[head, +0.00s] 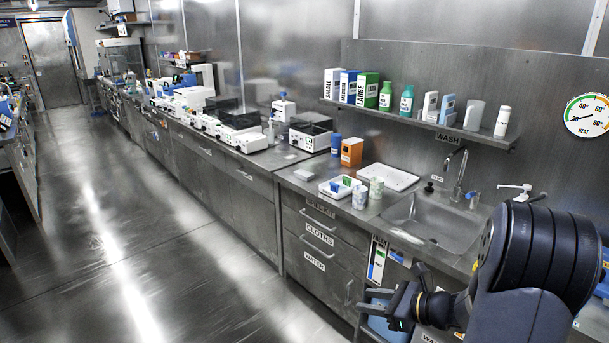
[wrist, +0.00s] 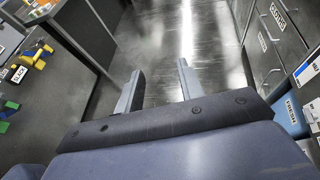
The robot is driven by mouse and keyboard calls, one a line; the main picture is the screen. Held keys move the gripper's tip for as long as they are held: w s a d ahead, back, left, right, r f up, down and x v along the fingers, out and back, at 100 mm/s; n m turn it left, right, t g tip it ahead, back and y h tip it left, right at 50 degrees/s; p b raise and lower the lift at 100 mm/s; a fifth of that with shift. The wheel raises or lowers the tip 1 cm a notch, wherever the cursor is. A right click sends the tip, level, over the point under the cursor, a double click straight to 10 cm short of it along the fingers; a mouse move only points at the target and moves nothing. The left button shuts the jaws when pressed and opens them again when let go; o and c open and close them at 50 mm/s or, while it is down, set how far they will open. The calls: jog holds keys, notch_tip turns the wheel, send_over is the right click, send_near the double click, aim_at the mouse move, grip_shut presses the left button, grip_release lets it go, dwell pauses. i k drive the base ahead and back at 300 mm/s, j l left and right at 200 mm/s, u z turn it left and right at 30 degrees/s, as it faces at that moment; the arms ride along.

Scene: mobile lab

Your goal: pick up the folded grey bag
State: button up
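A small flat grey item (head: 305,175) lies on the steel counter, left of a white tray with coloured pieces. It is too small to tell whether it is the folded grey bag, and no other thing in view is clearly that bag. My gripper (head: 402,298) is low at the right of the head view, in front of the counter below the sink and well away from the grey item. In the wrist view my gripper (wrist: 158,82) is open, with its two fingers apart and only floor between them.
The counter (head: 285,157) holds an orange box (head: 352,152), a blue bottle (head: 336,146), two cups, a white tray (head: 388,176) and a sink (head: 435,222). Drawers and a blue bin (head: 385,316) are below. The aisle floor (head: 130,220) is clear. Another bench (wrist: 50,110) is at left.

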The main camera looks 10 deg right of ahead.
aim_at(302, 174)
jog(key=i+j, duration=0.1)
jog(key=i, duration=0.4)
jog(key=i+j+z, duration=0.1)
jog(key=i, duration=0.4)
jog(key=i+j, duration=0.1)
jog(key=i, duration=0.35)
jog(key=i+j+z, duration=0.1)
jog(key=i, duration=0.4)
jog(key=i+j, duration=0.25)
jog(key=i, duration=0.25)
jog(key=i+j, duration=0.15)
jog(key=i, duration=0.3)
jog(key=z, duration=0.05)
